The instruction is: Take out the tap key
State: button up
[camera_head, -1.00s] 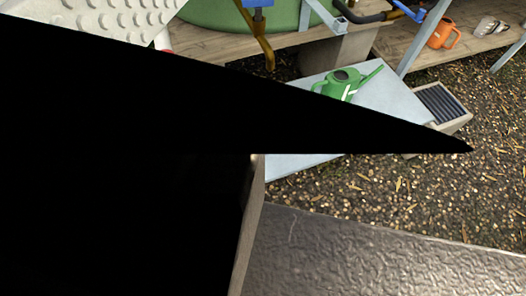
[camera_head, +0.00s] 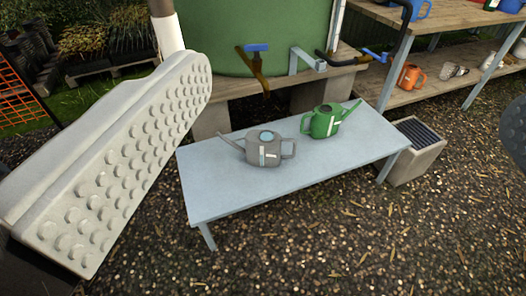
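No tap key can be made out. My gripper (camera_head: 355,100) shows as a large pale studded finger pad (camera_head: 120,160) on the left and a dark grey rounded finger at the right edge. They are wide apart, with nothing held between them. A grey watering can (camera_head: 263,150) and a green watering can (camera_head: 325,122) stand upright on a light blue-grey bench (camera_head: 230,195), beyond the gripper. The grey can has a light blue patch at its top opening. Behind the bench, a brass tap with a blue handle (camera_head: 257,48) is at the green tank (camera_head: 270,20).
A drain box with a dark grate (camera_head: 412,165) stands right of the bench. A wooden shelf (camera_head: 440,85) at upper right holds an orange jug (camera_head: 409,77) and other vessels. Gravel ground in front is clear. Orange netting (camera_head: 20,90) is at far left.

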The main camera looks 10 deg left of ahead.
aim_at(255, 48)
jog(key=i+j, duration=1)
jog(key=i, duration=0.2)
